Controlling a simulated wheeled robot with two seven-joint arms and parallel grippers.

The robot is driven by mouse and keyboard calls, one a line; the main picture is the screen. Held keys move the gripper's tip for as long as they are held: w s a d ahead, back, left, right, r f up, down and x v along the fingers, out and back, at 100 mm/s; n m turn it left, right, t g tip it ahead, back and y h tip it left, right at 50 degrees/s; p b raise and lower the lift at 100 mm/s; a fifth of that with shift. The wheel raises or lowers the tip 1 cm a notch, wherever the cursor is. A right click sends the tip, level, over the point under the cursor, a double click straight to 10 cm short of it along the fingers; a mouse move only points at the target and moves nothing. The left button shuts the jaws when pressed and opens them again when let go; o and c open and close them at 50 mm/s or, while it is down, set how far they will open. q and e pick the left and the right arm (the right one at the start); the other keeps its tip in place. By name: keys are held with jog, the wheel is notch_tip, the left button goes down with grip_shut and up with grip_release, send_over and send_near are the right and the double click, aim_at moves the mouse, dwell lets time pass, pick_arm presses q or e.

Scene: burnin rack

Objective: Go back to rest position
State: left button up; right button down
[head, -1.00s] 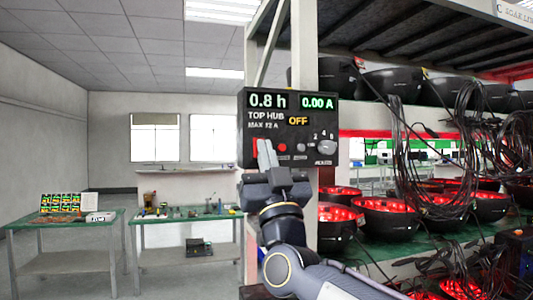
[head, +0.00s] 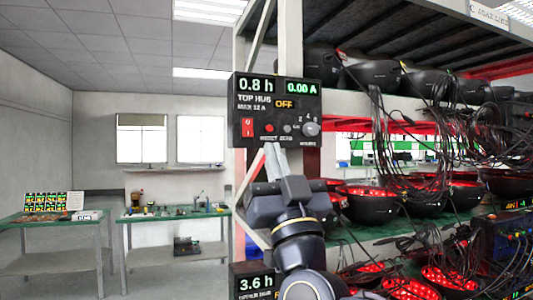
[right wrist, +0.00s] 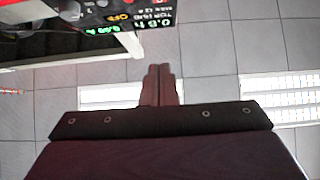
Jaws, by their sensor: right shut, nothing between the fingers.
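My right gripper (head: 275,160) is shut and empty in the head view. Its fingertips point up, just below the lower edge of the black control box (head: 262,92). In the right wrist view the shut fingers (right wrist: 160,84) stand together against the ceiling. The same box shows upside down in the right wrist view (right wrist: 85,15). I see no gap that proves contact with the box. My left gripper is not in view.
A rack with a pale post (head: 289,60) holds black bowls with red glow (head: 370,190) and hanging cables (head: 430,150) on the right. A second box (head: 252,281) reads 3.6 h below. Green-topped tables (head: 175,214) stand at the far left, with open floor near them.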

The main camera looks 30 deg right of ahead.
jog(key=shift+s+a+f, duration=0.1)
jog(key=shift+s+f, duration=0.4)
jog(key=shift+w, duration=0.1)
jog(key=w+a+f+n+g+y, duration=0.15)
jog(key=f+g+y, duration=0.35)
jog(key=f, duration=0.9)
jog(key=a+f+n+g+y, duration=0.2)
jog(key=a+f+g+y, duration=0.3)
jog(key=f, duration=0.8)
jog(key=s+f+m+g, duration=0.1)
jog(key=s+f+g, duration=0.4)
jog(key=f, duration=0.6)
jog(key=s+f+m+g, duration=0.1)
jog(key=s+f+g, duration=0.5)
jog(key=s+f, duration=0.4)
jog(key=shift+s+a+f+g+p, duration=0.3)
jog(key=shift+a+f+p, duration=0.1)
jog(key=shift+f, duration=0.25)
jog(key=shift+d+m, duration=0.1)
jog(key=shift+m, duration=0.15)
